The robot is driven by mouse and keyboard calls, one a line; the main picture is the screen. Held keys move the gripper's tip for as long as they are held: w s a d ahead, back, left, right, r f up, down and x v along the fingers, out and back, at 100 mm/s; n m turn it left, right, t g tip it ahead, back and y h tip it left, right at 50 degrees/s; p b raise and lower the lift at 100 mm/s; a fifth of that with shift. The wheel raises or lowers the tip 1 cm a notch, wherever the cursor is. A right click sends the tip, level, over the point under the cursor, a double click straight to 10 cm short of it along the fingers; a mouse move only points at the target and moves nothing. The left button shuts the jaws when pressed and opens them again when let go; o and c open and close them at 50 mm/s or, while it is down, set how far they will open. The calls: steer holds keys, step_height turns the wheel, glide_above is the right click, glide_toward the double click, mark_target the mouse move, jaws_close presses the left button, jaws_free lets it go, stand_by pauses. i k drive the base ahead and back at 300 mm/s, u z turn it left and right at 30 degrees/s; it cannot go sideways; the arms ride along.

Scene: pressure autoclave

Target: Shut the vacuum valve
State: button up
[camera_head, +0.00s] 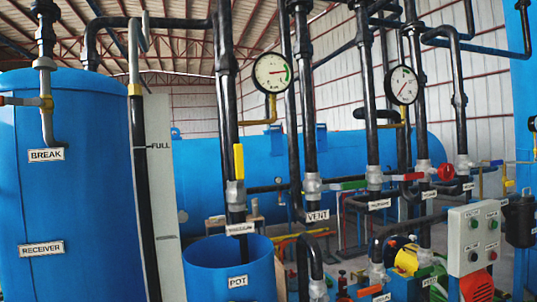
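The label (240,228) on the black pipe above the blue pot appears to read VACUUM, though it is small and blurred. Just above it is a grey valve body (235,195) with a yellow lever handle (239,162). The handle stands upright, in line with the vertical pipe. My gripper does not show in this view, so its distance from the handle and whether it is open or shut cannot be told.
The open blue pot (236,282) stands below the valve. A large blue receiver (65,200) fills the left. Pipes crowd the middle, with a VENT label (317,215), green lever (354,185), red handwheel (446,172) and two gauges (271,73). A button box (477,238) stands right.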

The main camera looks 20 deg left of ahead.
mark_target(237, 149)
steer(key=u, duration=0.35)
steer(key=i, duration=0.85)
steer(key=u, duration=0.7)
